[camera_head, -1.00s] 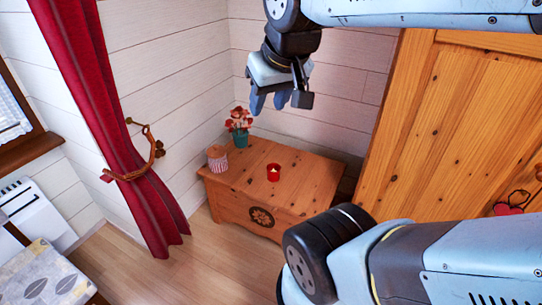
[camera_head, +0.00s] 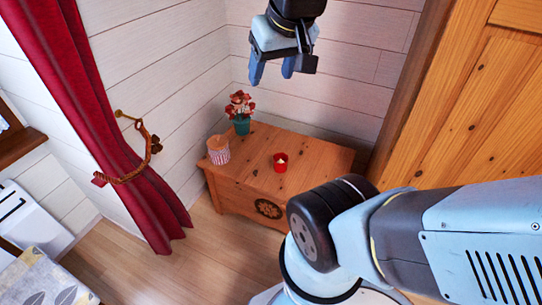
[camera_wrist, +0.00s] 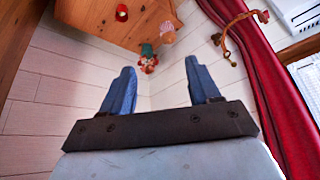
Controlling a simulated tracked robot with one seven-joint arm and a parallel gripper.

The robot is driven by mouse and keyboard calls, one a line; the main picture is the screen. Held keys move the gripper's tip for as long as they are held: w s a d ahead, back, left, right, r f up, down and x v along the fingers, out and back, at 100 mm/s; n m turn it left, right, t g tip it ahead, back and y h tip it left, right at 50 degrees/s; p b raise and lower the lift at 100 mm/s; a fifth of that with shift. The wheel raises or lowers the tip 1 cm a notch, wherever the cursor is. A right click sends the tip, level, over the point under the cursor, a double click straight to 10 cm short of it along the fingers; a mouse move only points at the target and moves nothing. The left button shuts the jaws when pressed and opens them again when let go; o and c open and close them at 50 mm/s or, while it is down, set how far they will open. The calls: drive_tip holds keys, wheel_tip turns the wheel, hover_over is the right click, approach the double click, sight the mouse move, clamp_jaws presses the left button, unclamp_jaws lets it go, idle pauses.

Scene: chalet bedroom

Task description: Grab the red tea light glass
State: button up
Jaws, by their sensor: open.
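The red tea light glass (camera_head: 281,162), with a pale candle inside, stands upright on the wooden chest (camera_head: 312,182) near the middle of its top. It also shows small at the top of the wrist view (camera_wrist: 121,13). My gripper (camera_head: 271,75) is high above the back of the chest, its blue fingers pointing down. It is open and empty, apart from the glass. In the wrist view the fingers of my gripper (camera_wrist: 162,82) are spread with nothing between them.
A flower pot (camera_head: 241,124) with red flowers and a striped candle jar (camera_head: 218,150) stand on the chest's left side. A red curtain (camera_head: 110,130) hangs at left. A wooden wardrobe (camera_head: 480,110) is at right. White plank walls stand behind.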

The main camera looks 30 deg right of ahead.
drive_tip(key=o, duration=0.7)
drive_tip(key=w+f+g, duration=0.1)
drive_tip(key=w, duration=0.1)
drive_tip(key=w+f+m+g+y, duration=0.1)
drive_tip(key=w+f, duration=0.1)
drive_tip(key=w+a+f+m+g+y, duration=0.1)
drive_tip(key=w, duration=0.1)
drive_tip(key=shift+f, duration=0.35)
drive_tip(key=w+f+m+g+y, duration=0.3)
drive_tip(key=w+f+m+y, duration=0.15)
drive_tip(key=w+f, duration=0.3)
drive_tip(key=m+t+y, duration=0.4)
drive_tip(key=m+t, duration=1.1)
drive_tip(key=m, duration=0.5)
hover_over(278, 161)
drive_tip(key=s+a, duration=0.3)
drive_tip(key=s, duration=0.2)
wheel_tip(278, 161, down, 34)
drive_tip(key=d+f+m+t+h, duration=0.1)
drive_tip(key=f+m+h, duration=0.1)
drive_tip(key=f, duration=0.4)
drive_tip(key=s+d+f+m+t+h, duration=0.1)
drive_tip(key=d+f, duration=0.1)
drive_tip(key=f, duration=0.4)
drive_tip(key=d+f+m+t+h, duration=0.1)
drive_tip(key=d+f+m+h, duration=0.1)
drive_tip(key=f, duration=0.5)
drive_tip(key=shift+s+m+h, duration=0.25)
drive_tip(key=shift+m+h, duration=0.1)
drive_tip(key=shift+x, duration=3.4)
